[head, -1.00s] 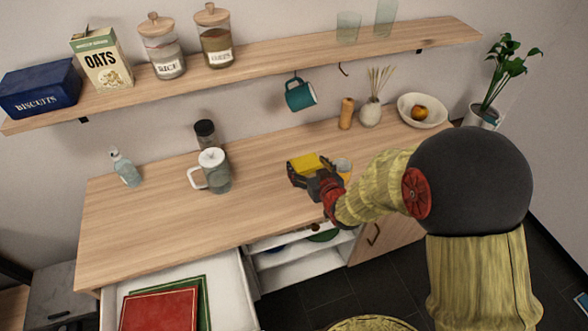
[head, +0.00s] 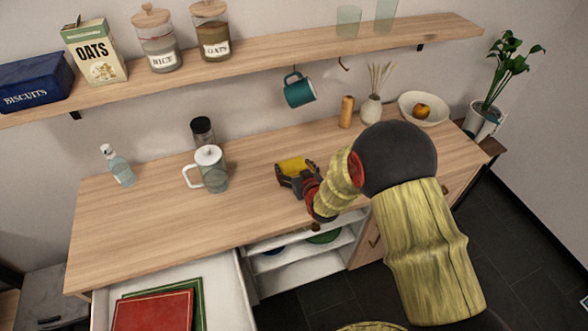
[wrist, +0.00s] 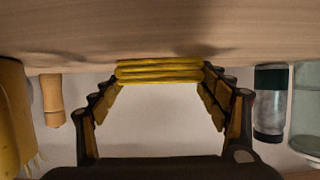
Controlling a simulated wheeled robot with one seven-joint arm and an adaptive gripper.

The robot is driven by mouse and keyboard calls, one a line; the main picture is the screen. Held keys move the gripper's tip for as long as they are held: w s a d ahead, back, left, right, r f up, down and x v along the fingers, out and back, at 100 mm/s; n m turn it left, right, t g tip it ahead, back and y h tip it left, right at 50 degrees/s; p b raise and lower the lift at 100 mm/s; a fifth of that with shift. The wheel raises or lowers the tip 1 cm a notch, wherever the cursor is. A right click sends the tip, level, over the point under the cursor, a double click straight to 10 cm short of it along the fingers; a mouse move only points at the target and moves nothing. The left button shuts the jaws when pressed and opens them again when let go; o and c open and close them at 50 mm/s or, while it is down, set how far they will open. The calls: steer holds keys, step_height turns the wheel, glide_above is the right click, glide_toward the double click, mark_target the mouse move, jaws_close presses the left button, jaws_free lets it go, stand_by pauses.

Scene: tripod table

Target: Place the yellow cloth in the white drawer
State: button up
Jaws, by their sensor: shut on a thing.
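The yellow cloth (head: 293,165) is a small folded stack held between the fingertips of my gripper (head: 297,175). In the wrist view the cloth (wrist: 159,71) shows as several yellow layers, with a finger of my gripper (wrist: 160,78) at each end. The wooden counter lies close to the cloth; I cannot tell whether they touch. The white drawer (head: 238,298) is pulled open at the lower left, below the counter top. A red book-like item (head: 152,312) and a green one (head: 199,290) lie in it.
On the counter (head: 130,235) stand a white-handled jug (head: 211,170), a dark-lidded jar (head: 203,132), a soap bottle (head: 120,167), a wooden mill (head: 346,112), a reed vase (head: 371,110) and a bowl (head: 424,104). A teal mug (head: 298,91) hangs under the shelf. The counter's left front is clear.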

steer(key=o, duration=0.8)
steer(key=shift+r, duration=0.1)
steer(key=shift+s+d+r, duration=0.1)
steer(key=shift+s+r, duration=0.1)
steer(key=p+v, duration=0.2)
steer(key=v, duration=0.9)
steer(key=shift+s+d+p, duration=0.1)
steer(key=shift+s+p, duration=0.2)
